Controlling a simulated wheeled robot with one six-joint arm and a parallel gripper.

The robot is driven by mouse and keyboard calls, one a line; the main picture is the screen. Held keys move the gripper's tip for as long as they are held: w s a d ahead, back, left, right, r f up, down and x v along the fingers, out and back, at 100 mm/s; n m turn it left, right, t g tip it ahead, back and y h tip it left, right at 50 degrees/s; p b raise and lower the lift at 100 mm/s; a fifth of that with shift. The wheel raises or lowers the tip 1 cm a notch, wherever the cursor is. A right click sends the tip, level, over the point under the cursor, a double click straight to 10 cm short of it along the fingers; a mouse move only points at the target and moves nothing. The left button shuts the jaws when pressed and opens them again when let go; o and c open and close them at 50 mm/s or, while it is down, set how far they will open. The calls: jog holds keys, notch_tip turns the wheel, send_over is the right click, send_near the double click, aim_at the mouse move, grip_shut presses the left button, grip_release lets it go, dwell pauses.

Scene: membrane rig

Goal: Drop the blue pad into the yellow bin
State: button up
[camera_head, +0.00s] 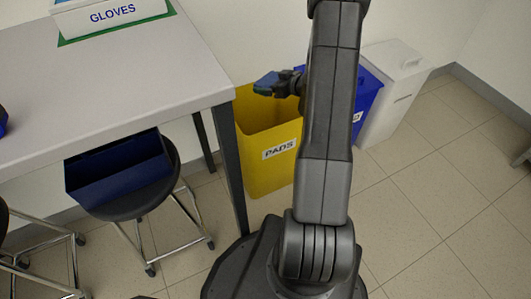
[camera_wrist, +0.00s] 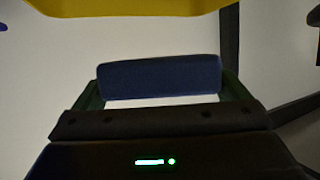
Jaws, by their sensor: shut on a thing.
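The blue pad (camera_head: 265,82) is held in my gripper (camera_head: 279,87), which is shut on it. In the wrist view the pad (camera_wrist: 160,77) lies across the space between the two fingers. The yellow bin (camera_head: 270,152), labelled PADS, stands on the floor right of the table, with an open top. In the head view the pad and gripper appear at the bin's upper opening; their exact height over the rim is hard to tell. The bin's yellow edge (camera_wrist: 140,7) shows at the top of the wrist view. My arm hides the bin's right side.
A blue bin (camera_head: 369,92) and a white lidded bin (camera_head: 396,92) stand to the right, along the wall. The table (camera_head: 120,70) bears a GLOVES box (camera_head: 112,16). A dark blue box (camera_head: 118,170) sits on a stool (camera_head: 150,207).

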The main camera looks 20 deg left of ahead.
notch_tip(320, 180, down, 3)
jog(key=shift+f+b, duration=0.15)
jog(key=shift+b, duration=0.9)
jog(key=o, duration=0.7)
jog(key=shift+c, duration=0.2)
jog(key=p+v, duration=0.4)
jog(key=v, duration=1)
jog(key=shift+f, duration=0.1)
